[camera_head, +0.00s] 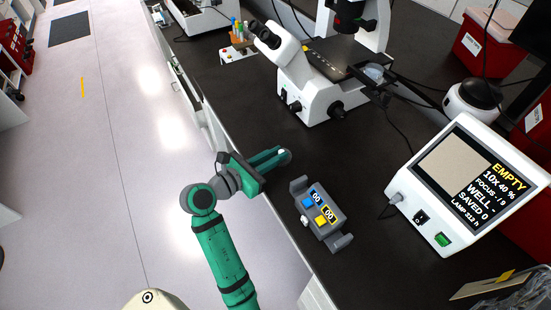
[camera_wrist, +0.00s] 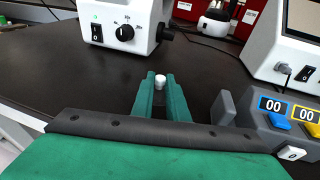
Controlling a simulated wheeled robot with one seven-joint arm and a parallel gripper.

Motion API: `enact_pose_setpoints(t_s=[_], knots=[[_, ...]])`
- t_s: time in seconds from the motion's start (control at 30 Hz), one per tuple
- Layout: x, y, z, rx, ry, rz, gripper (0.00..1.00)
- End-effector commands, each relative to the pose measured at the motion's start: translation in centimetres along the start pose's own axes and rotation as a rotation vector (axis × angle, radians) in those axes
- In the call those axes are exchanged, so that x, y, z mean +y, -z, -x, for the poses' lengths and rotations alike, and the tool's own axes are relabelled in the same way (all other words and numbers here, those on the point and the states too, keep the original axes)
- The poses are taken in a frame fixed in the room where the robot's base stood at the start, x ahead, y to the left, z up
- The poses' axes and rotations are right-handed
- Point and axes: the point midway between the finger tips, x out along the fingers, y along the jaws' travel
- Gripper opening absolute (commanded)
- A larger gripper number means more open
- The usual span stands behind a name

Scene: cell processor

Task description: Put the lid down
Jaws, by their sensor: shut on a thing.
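The lid (camera_wrist: 160,82) is a small white piece at the tips of my gripper's green fingers in the wrist view. My gripper (camera_wrist: 160,88) is shut on it, one finger on each side. In the head view my gripper (camera_head: 284,156) reaches right over the black bench (camera_head: 262,187), near its front edge. Only a small pale patch of the lid (camera_head: 282,152) shows there. The gap between lid and bench top is hard to judge. The container that the lid fits cannot be made out.
A grey counter box (camera_head: 321,212) with two "00" displays stands right of my gripper. A white microscope (camera_head: 312,91) stands behind, and a monitor (camera_head: 468,183) reading "EMPTY" at right. A rack of coloured tubes (camera_head: 239,51) is farther back. Bare bench lies between gripper and microscope.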

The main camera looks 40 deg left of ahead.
Motion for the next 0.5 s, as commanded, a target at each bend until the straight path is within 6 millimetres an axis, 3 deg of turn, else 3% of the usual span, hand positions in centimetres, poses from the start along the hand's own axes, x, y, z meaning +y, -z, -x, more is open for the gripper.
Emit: enact_pose_setpoints(t_s=[0.1, 0.5], knots=[[0.0, 1.6, -0.3, 0.002, 0.001, 0.003, 0.0], [0.0, 2.1, -0.4, 0.001, 0.0, 0.002, 0.0]])
